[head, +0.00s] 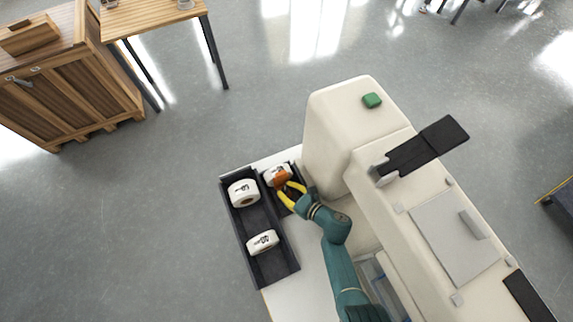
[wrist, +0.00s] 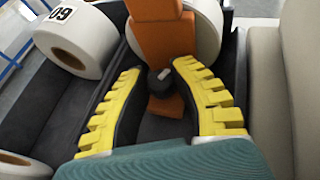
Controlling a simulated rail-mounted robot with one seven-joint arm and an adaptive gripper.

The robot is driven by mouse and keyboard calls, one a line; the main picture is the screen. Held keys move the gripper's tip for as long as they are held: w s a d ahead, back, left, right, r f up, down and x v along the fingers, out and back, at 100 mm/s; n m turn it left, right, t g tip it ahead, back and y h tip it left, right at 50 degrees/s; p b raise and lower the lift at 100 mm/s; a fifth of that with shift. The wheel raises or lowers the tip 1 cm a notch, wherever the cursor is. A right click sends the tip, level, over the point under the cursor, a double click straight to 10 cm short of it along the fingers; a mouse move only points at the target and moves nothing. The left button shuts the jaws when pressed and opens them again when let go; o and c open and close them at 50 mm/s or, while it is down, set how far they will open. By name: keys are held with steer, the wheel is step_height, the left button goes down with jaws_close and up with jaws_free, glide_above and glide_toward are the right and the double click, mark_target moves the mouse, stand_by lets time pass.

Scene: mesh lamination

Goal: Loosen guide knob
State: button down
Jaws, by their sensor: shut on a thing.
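The guide knob (wrist: 160,80) is a small dark knob with a light mark on top, set on an orange guide bracket (wrist: 158,38). In the wrist view it sits between the tips of my gripper (wrist: 159,72), whose yellow ribbed fingers close on it from both sides. In the head view my gripper (head: 290,191) reaches down beside the orange bracket (head: 282,180) at a white roll (head: 277,173). The knob itself is too small to make out in the head view.
A dark tray (head: 265,270) holds two more white rolls (head: 243,193) (head: 262,242) left of my gripper. A large cream machine housing (head: 355,125) rises close on the right. A wooden cabinet and a table (head: 155,17) stand farther off at upper left.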

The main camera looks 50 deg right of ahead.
steer(key=c, duration=0.8)
jaws_free()
steer(key=shift+w+a, duration=0.1)
